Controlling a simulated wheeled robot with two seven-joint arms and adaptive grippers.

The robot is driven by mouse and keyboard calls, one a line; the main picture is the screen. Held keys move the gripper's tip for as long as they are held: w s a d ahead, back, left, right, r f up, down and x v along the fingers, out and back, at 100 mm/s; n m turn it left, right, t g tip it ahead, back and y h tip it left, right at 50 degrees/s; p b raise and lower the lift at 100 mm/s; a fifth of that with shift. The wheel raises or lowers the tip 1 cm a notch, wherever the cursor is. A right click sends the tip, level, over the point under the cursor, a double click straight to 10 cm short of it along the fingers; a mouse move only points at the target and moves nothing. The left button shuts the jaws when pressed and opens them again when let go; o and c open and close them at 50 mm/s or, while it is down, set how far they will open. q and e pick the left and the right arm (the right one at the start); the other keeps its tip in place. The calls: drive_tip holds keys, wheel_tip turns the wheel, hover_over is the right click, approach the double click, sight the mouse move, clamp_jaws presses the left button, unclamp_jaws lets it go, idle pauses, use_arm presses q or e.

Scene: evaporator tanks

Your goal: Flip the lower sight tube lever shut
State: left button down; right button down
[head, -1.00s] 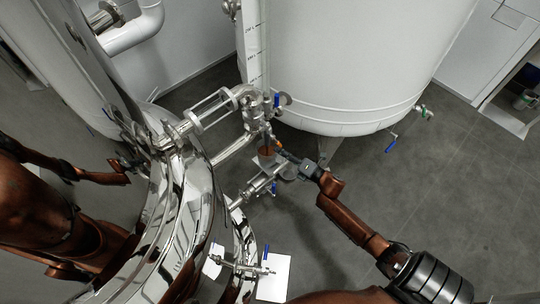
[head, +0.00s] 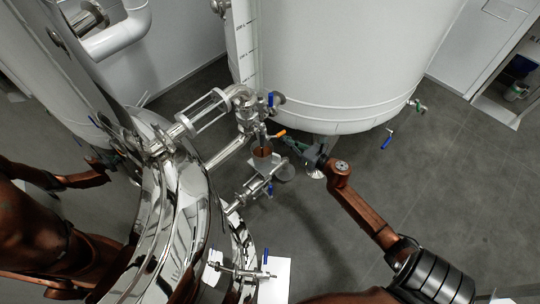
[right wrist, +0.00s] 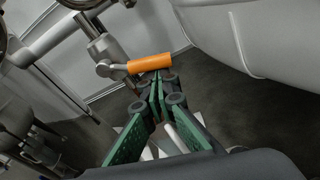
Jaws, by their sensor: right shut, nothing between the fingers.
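The lower sight tube lever has an orange handle (head: 281,133) on the metal valve below the sight tube (head: 246,50). The handle sticks out to the right in the head view. In the right wrist view the orange handle (right wrist: 149,63) lies crosswise just beyond my fingertips. My right gripper (head: 287,141) is shut with nothing between its green fingers. Its tips (right wrist: 160,80) are close to the handle's right end; I cannot tell whether they touch. My left gripper is not clearly seen; copper arm shapes at the left appear as reflections in polished metal.
A large white tank (head: 340,70) stands behind the valve. A polished vessel (head: 170,220) fills the lower left. A lower pipe valve (head: 255,186) and a small brown-filled cup (head: 262,152) sit close below the lever. Open grey floor (head: 460,180) lies to the right.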

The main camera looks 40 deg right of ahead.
use_arm(q)
drive_tip(key=shift+d, duration=0.1)
use_arm(e)
drive_tip(key=shift+d+r+n, duration=0.3)
drive_tip(key=shift+r+n, duration=0.5)
drive_tip(key=shift+w+r, duration=0.1)
drive_tip(key=shift+r, duration=0.1)
use_arm(q)
drive_tip(key=shift+f, duration=0.1)
